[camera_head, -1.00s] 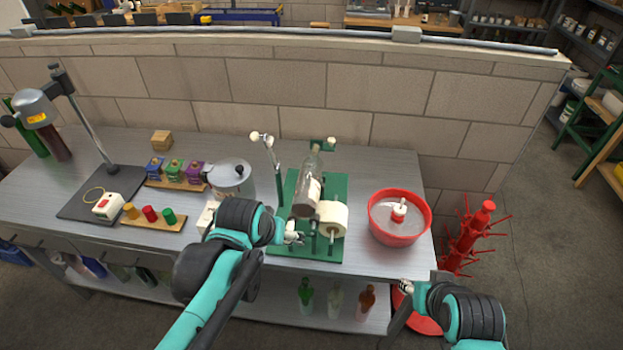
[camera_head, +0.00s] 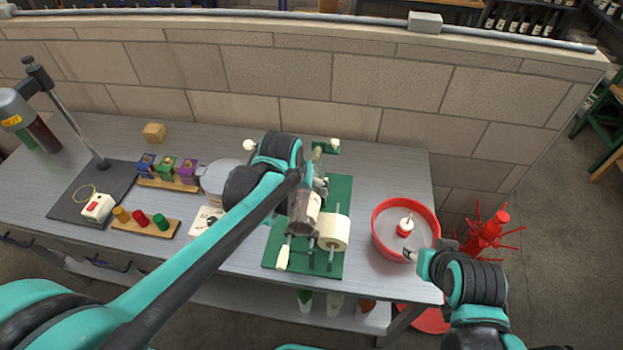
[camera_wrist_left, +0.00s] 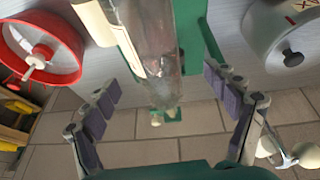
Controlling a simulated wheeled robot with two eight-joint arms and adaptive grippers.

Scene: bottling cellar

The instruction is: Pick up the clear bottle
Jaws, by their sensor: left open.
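The clear bottle (camera_head: 301,216) lies on the green labelling stand (camera_head: 339,190), beside a cream label roll (camera_head: 334,231). My left gripper (camera_head: 318,186) is over the stand at the bottle's far part, which my arm partly hides. In the left wrist view the bottle (camera_wrist_left: 158,50) runs between the spread, padded fingers of the left gripper (camera_wrist_left: 160,88), with a visible gap on each side. My right gripper (camera_head: 411,255) is at the near rim of the red basin (camera_head: 377,236); its fingers are too small to read.
A grey pot (camera_head: 215,180) stands just left of the stand. Wooden racks with coloured blocks (camera_head: 145,225) and a lamp-like stand (camera_head: 80,125) are further left. A red bottle tree (camera_head: 487,235) stands beyond the table's right end. A block wall (camera_head: 330,110) closes the back.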

